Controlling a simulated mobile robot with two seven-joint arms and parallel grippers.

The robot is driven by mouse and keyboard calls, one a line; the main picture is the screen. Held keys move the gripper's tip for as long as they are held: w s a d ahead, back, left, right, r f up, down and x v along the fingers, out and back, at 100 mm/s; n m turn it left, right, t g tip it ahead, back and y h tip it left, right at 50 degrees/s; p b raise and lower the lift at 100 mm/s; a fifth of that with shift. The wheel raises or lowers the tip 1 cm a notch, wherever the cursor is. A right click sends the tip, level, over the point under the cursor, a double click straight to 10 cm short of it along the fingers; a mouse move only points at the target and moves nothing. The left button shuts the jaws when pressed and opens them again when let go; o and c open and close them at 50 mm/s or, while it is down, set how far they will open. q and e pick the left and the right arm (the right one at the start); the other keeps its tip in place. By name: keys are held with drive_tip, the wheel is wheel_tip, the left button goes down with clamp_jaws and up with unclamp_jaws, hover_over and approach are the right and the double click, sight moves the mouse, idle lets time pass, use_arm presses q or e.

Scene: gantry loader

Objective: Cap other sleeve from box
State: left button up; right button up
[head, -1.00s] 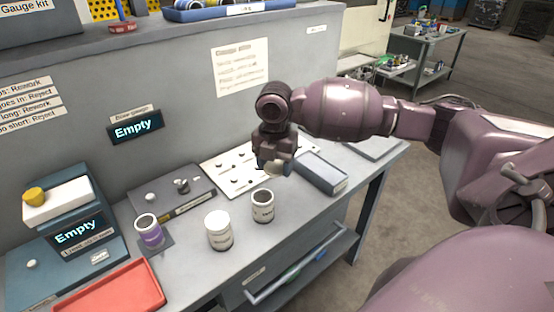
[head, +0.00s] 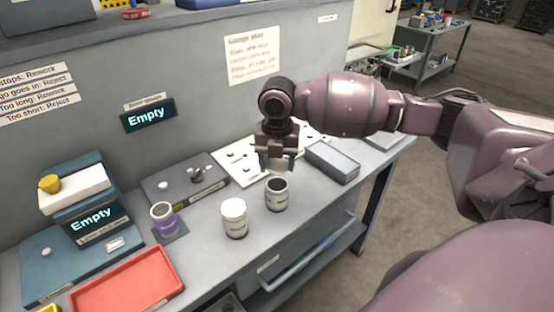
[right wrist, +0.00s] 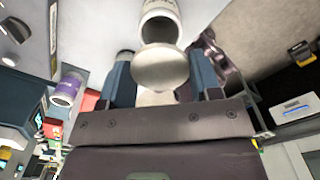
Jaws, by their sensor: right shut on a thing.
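My right gripper (head: 277,163) is shut on a pale round cap, which shows best between the fingers in the right wrist view (right wrist: 160,68). The gripper points down and holds the cap just above an open pot with a white label (head: 277,197). This pot stands upright on the bench, its dark mouth uncovered; part of it also shows in the right wrist view (right wrist: 161,24). To its left stands a similar pot with a white lid on (head: 235,222). My left gripper is not in view.
A purple sleeve (head: 164,221) stands open further left. A red tray (head: 128,284) lies at the front left. A blue-grey box (head: 333,163) sits right of the gripper, near a white perforated board (head: 232,169). Gauge stations with "Empty" displays (head: 93,219) stand at the left.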

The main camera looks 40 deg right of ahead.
sight(277, 179)
drive_tip(key=shift+f+b, duration=0.45)
drive_tip(key=shift+f, duration=0.3)
drive_tip(key=shift+f+b, duration=0.45)
drive_tip(key=shift+f, duration=0.1)
drive_tip(key=shift+f+b, duration=0.6)
drive_tip(key=shift+f, duration=0.2)
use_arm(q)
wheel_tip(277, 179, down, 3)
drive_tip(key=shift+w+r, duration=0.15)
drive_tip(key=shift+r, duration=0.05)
use_arm(e)
drive_tip(key=shift+f, duration=0.6)
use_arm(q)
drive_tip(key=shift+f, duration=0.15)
use_arm(e)
drive_tip(key=shift+f, duration=0.1)
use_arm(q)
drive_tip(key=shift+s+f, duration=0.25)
use_arm(e)
drive_tip(key=shift+f, duration=0.1)
